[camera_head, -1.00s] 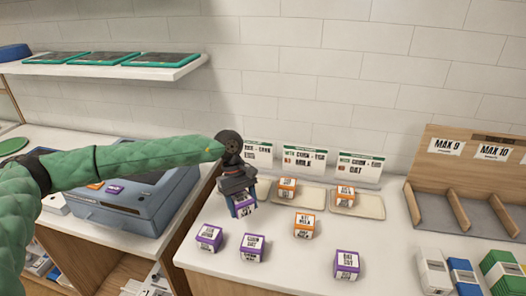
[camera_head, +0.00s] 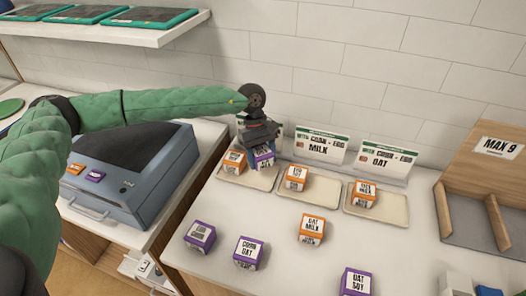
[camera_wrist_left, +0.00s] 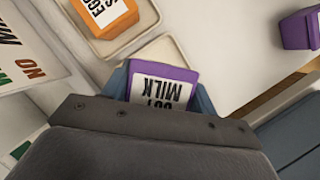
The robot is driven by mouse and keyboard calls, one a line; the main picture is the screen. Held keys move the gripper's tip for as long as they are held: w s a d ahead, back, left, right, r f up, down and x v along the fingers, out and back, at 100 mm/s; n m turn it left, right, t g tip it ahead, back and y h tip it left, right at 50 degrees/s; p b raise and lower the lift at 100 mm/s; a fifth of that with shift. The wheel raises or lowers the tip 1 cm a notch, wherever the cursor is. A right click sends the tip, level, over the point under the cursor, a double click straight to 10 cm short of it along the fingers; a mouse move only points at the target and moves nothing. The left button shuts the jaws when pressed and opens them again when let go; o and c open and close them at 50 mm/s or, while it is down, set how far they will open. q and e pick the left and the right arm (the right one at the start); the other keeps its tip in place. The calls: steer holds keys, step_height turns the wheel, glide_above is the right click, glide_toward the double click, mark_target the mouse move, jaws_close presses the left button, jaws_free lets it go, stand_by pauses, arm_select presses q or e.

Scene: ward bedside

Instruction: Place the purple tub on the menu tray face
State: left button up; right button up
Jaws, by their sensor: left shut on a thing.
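My left gripper (camera_head: 262,142) is shut on a purple tub (camera_head: 264,157) with a white label. In the left wrist view the tub (camera_wrist_left: 165,85) sits between the blue fingers and its label reads MILK on one line. The tub is at the right part of the left tray (camera_head: 257,183), beside an orange tub (camera_head: 234,161) on that tray. I cannot tell whether the purple tub touches the tray. The menu card behind the left tray is mostly hidden by my gripper. My right gripper is not in view.
The middle tray (camera_head: 311,201) and right tray (camera_head: 392,214) each hold an orange tub. Loose purple tubs (camera_head: 249,252) and an orange tub (camera_head: 312,229) stand on the counter in front. A blue-grey case (camera_head: 140,190) is left; a wooden divider rack (camera_head: 470,215) is right.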

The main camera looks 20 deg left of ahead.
mark_target(262, 176)
arm_select(q)
steer(key=shift+w+f, duration=0.1)
steer(key=shift+f, duration=2.05)
steer(key=shift+f, duration=0.1)
steer(key=shift+f+b, duration=0.5)
steer(key=shift+b, duration=0.1)
steer(key=o, duration=1.2)
steer(key=shift+o, duration=0.2)
